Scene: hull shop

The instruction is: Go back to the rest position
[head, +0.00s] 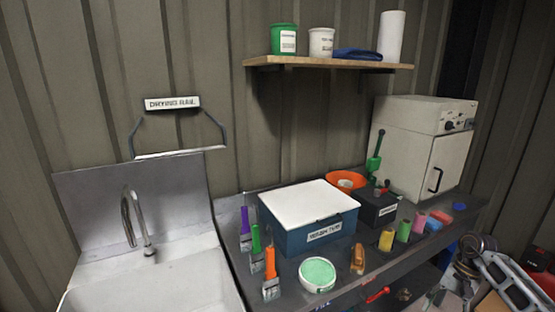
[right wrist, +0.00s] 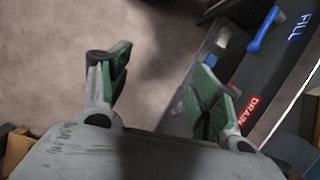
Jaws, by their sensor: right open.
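My right gripper (right wrist: 163,92) shows in the right wrist view with its two green-padded fingers spread wide apart. It is open and nothing is between the fingers. The floor (right wrist: 165,35) shows beyond and between them. Neither of my grippers shows in the head view, and my left gripper is not in any view.
A dark workbench (head: 335,285) carries a blue box with a white lid (head: 310,205), brushes, tubes and a white oven (head: 425,150). A steel sink (head: 150,270) adjoins it on the left. In the wrist view, a dark panel with a blue handle (right wrist: 263,30) lies near the right finger.

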